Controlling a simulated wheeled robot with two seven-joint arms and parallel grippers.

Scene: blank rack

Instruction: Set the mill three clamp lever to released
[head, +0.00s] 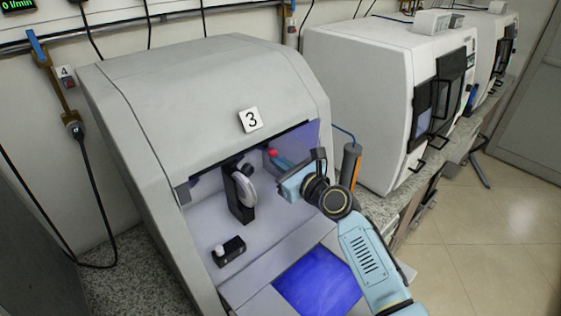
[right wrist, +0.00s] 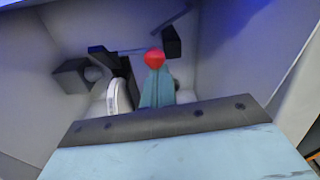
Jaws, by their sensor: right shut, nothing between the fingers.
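Mill three is the grey machine (head: 205,95) with a "3" label, its front open and its inside lit. The clamp lever's red ball knob (head: 272,152) shows inside, at the back right of the chamber. My right gripper (head: 280,161) reaches into the opening from the right, shut and empty, with its fingertips at the knob. In the right wrist view the red knob (right wrist: 154,58) shows just beyond the tips of the shut blue fingers (right wrist: 156,88). I cannot tell whether they touch. The lever's arm is mostly hidden, so its setting is unclear. My left gripper is not in view.
A pale disc in a black holder (head: 241,190) stands left of my gripper inside the mill. A small black block with a white knob (head: 229,250) sits on the chamber floor. The chamber's side walls and upper edge are close around. Another white machine (head: 375,90) stands to the right.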

